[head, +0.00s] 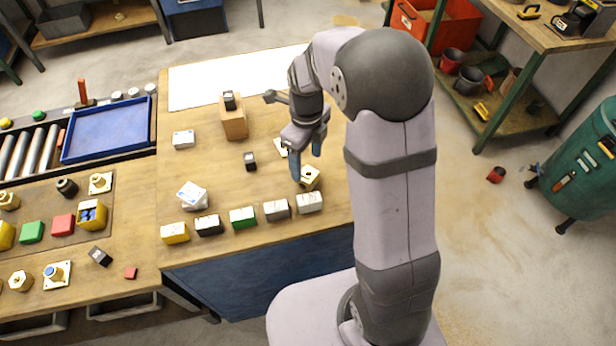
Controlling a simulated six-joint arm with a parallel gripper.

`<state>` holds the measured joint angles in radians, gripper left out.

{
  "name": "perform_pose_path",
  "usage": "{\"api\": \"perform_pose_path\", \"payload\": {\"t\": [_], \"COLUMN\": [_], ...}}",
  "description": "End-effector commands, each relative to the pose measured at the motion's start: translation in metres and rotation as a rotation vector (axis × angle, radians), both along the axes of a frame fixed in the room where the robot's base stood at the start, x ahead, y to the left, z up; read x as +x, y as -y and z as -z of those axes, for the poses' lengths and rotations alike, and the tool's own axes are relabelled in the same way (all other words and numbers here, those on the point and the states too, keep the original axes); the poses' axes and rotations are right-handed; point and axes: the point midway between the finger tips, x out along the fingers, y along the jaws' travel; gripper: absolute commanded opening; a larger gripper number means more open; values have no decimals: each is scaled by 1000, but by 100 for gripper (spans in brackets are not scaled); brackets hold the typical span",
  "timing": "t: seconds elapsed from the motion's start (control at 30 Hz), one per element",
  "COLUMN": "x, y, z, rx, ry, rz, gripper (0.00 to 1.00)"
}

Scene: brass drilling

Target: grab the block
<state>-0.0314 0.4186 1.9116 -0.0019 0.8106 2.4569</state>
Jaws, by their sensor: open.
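A small yellow brass-coloured block (311,177) with a dark hole in its top sits on the wooden table, just behind the front row of blocks. My gripper (306,160) points down close above it, with its two blue-grey fingers apart and nothing visible between them. The fingertips overlap the back of the block in this view, so I cannot tell whether they touch it. Another pale yellow piece (280,148) is partly hidden behind my gripper.
A front row holds a yellow block (175,233), a green block (243,217) and several others. White boxes (193,195) lie at left. A wooden block (234,119) stands behind, near a small black piece (250,161). Table between them is clear.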

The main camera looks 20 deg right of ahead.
Motion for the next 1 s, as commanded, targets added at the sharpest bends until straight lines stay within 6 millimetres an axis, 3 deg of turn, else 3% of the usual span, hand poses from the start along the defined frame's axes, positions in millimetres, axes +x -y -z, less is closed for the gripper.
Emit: {"api": "perform_pose_path", "payload": {"t": [0.37, 0.73, 1.0], "x": [-3, -7, -7], "y": [1, 2, 2], "z": [16, 56, 61], "rx": [1, 1, 1], "ry": [-5, -3, 0], "rz": [0, 0, 0], "gripper": [61, 61, 61]}}
